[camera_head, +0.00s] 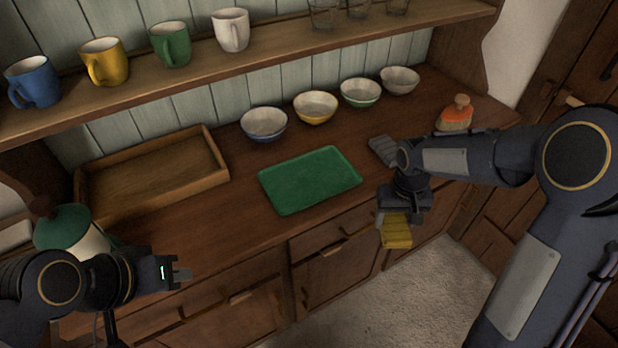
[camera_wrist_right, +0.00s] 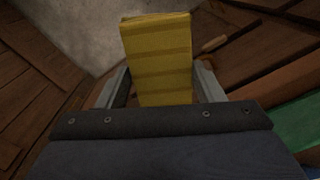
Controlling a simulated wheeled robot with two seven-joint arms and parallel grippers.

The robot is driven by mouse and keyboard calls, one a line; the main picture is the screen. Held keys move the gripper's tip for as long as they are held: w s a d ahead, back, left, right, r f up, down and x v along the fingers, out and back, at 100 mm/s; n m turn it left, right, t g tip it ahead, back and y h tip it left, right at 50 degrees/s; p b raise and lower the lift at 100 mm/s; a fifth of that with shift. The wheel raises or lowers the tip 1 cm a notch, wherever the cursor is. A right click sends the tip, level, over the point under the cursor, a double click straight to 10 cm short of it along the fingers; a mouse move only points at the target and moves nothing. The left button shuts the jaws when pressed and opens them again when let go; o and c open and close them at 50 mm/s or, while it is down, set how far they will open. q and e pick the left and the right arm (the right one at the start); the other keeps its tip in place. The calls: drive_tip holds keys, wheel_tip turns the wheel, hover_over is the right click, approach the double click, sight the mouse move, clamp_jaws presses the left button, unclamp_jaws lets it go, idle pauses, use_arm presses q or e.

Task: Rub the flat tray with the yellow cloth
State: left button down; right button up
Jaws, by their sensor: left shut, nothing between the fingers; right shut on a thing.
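The flat tray (camera_head: 309,180) is green and lies flat on the wooden counter, near its front edge. Part of it shows at the right of the right wrist view (camera_wrist_right: 299,122). My right gripper (camera_head: 388,220) is shut on the yellow cloth (camera_head: 397,236), which hangs below the fingers in front of the counter, to the right of the tray and apart from it. The right wrist view shows the striped cloth (camera_wrist_right: 158,58) between the two fingers. My left gripper (camera_head: 182,274) is shut and empty at the lower left, in front of the counter.
A wooden box (camera_head: 216,178) stands left of the tray. Several bowls (camera_head: 315,107) line the back. A green-lidded pot (camera_head: 68,232) is by my left arm. Mugs (camera_head: 174,46) stand on the shelf.

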use_arm(q)
drive_tip(key=w+a+r+g+y+p, duration=0.1)
drive_tip(key=w+a+r+p, duration=0.15)
drive_tip(key=w, duration=0.75)
use_arm(e)
wheel_tip(320, 180, up, 2)
drive_tip(key=shift+b, duration=0.35)
drive_tip(key=shift+r+p, duration=1.3)
drive_tip(key=shift+p, duration=0.05)
use_arm(q)
drive_tip(key=m+g+y, duration=0.1)
drive_tip(key=m+y, duration=0.1)
drive_tip(key=y, duration=0.1)
hover_over(261, 176)
drive_tip(key=s, duration=0.1)
wheel_tip(261, 176, down, 9)
drive_tip(key=shift+s+f+p, duration=0.1)
drive_tip(key=shift+f+p, duration=0.05)
drive_tip(key=shift+p, duration=0.3)
use_arm(e)
drive_tip(key=shift+r, duration=0.5)
use_arm(q)
drive_tip(key=shift+f+b, duration=1.35)
drive_tip(key=shift+f, duration=1.2)
use_arm(e)
drive_tip(key=shift+f, duration=1.35)
use_arm(q)
drive_tip(key=shift+f+b, duration=0.55)
use_arm(e)
drive_tip(key=shift+f, duration=0.55)
